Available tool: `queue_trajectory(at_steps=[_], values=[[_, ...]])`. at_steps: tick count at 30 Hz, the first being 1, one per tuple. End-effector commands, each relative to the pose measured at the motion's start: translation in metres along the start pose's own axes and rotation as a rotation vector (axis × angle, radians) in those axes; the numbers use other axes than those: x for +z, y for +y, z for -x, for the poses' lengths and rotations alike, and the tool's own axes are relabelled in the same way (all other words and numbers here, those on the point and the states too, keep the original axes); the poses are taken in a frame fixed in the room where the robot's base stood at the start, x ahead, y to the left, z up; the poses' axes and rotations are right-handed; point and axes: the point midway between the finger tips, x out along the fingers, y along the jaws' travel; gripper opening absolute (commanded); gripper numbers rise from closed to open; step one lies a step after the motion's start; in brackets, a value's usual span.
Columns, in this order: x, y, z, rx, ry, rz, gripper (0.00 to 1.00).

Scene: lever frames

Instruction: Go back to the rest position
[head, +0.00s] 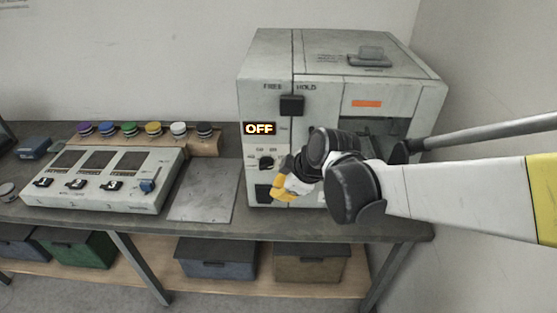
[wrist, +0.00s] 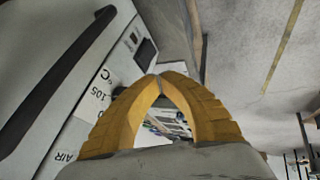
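My gripper (head: 285,188), with yellow fingers, is in front of the lower left part of a white box-shaped machine (head: 268,85). In the wrist view the fingertips (wrist: 160,79) meet, and nothing is held at them. The machine's display (head: 260,129) reads OFF, and a dark switch (head: 292,105) sits between the words FREE and HOLD. A dark knob (head: 266,163) is left of my gripper. My arm reaches in from the right and hides part of the machine's front. I cannot tell whether the gripper touches the machine.
A control panel (head: 140,190) with three dark screens stands on the bench at left, with several coloured knobs (head: 130,129) behind it. A flat grey plate (head: 205,190) lies between panel and machine. Several bins, including a green one (head: 75,248), sit on the shelf below.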

Motion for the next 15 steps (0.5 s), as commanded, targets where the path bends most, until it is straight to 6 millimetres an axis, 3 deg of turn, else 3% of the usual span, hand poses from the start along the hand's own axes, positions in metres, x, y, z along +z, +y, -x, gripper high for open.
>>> queue_trajectory(at_steps=[10, 13, 15], values=[[0.002, 0.000, 0.004, 0.004, -0.004, -0.017, 0.00], [0.013, -0.001, 0.023, 0.026, -0.023, -0.100, 0.00], [0.028, -0.002, 0.046, 0.056, -0.046, -0.208, 0.00]])
